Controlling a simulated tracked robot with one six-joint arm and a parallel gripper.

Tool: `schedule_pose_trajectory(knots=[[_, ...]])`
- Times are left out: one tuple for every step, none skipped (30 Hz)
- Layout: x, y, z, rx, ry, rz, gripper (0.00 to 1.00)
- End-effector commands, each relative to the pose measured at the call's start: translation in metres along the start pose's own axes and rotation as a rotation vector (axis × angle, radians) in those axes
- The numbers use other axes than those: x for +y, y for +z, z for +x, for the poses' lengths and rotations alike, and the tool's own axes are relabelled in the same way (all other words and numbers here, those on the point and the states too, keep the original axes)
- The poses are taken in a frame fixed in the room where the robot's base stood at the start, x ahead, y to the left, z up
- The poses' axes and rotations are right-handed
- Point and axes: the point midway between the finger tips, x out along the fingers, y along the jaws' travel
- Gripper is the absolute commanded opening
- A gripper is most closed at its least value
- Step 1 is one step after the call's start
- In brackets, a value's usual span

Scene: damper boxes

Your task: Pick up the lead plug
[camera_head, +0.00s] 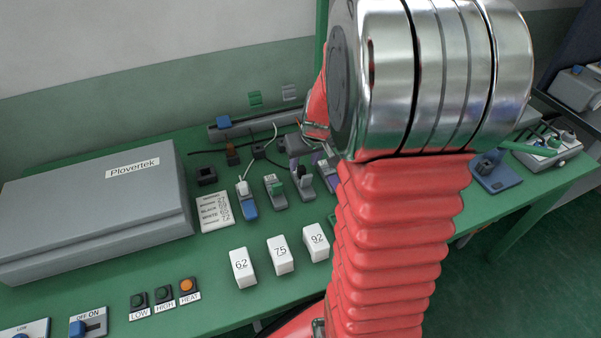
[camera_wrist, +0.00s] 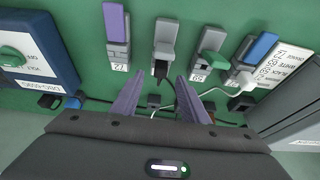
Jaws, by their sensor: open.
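My gripper (camera_wrist: 160,90) is open, with two purple fingers spread and nothing held between them. A black piece (camera_wrist: 160,70) at the end of a grey block (camera_wrist: 164,35) lies in line with the gap between the fingers. A white plug (camera_wrist: 242,80) with a white cord sits at the end of a blue-and-grey block to the right; the white plug also shows in the head view (camera_head: 242,188). I cannot tell for certain which piece is the lead plug.
Other blocks have a purple end (camera_wrist: 115,22) and a green knob (camera_wrist: 211,40). Small dark blocks (camera_head: 207,175) and thin cables lie behind the row. A large grey Plovertek case (camera_head: 95,215) stands left. White number blocks (camera_head: 281,255) stand in front on the green bench.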

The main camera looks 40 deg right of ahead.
Motion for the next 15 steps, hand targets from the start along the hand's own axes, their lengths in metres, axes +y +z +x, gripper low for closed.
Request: schedule_pose_trajectory(knots=[[-0.0001,0.0001,0.0016,-0.001,0.0,0.0,0.41],[-0.0001,0.0001,0.002,0.0,0.0,0.0,0.41],[-0.0001,0.0,0.0022,0.0,0.0,0.0,0.41],[-0.0001,0.0,0.0021,0.0,0.0,0.0,0.41],[0.0,0.0,0.002,0.0,0.0,0.0,0.41],[0.0,0.0,0.0019,0.0,0.0,0.0,0.41],[0.0,0.0,0.0019,0.0,0.0,0.0,0.41],[0.0001,0.0,0.0019,0.0,0.0,0.0,0.41],[0.0001,0.0,0.0019,0.0,0.0,0.0,0.41],[0.0001,0.0001,0.002,0.0,0.0,0.0,0.41],[0.0001,0.0001,0.0024,0.0,0.0,0.0,0.41],[0.0001,0.0003,0.0034,-0.001,0.0,0.0,0.41],[0.0,0.0004,0.0047,-0.001,0.0,0.0,0.41],[-0.0001,0.0005,0.0063,-0.002,-0.001,0.0,0.41],[-0.0002,0.0006,0.009,-0.002,-0.001,0.0,0.41]])
